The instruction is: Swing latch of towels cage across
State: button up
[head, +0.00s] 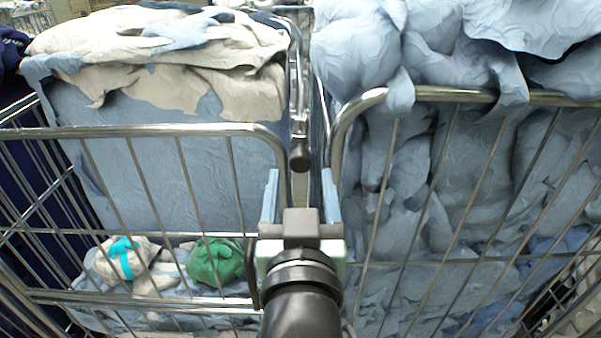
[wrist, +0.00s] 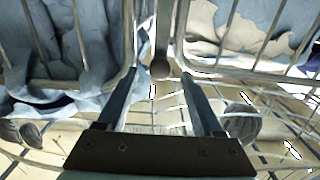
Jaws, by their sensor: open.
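The latch (head: 299,153) is a slim metal bar ending in a dark round knob. It hangs upright in the gap between two wire cages. I cannot tell which cage it is fixed to. In the wrist view its knob (wrist: 160,68) shows in the gap, near the middle top. My gripper (head: 300,185) is open, with its two blue fingers pointing at the gap, one on each side of it. In the head view the knob lies just above and between the fingertips. In the wrist view (wrist: 161,78) nothing is clasped between the fingers, and the knob appears just past them.
The left cage (head: 130,131) holds a big blue bundle with beige cloth on top, plus a green bundle (head: 216,261) and a beige bundle with a turquoise band (head: 124,256) low down. The right cage (head: 450,95) is heaped with pale blue cloth hanging over its rail. The gap is narrow.

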aim_at(301, 168)
jog(key=shift+w+p, duration=0.55)
jog(key=shift+w, duration=1.6)
grip_shut()
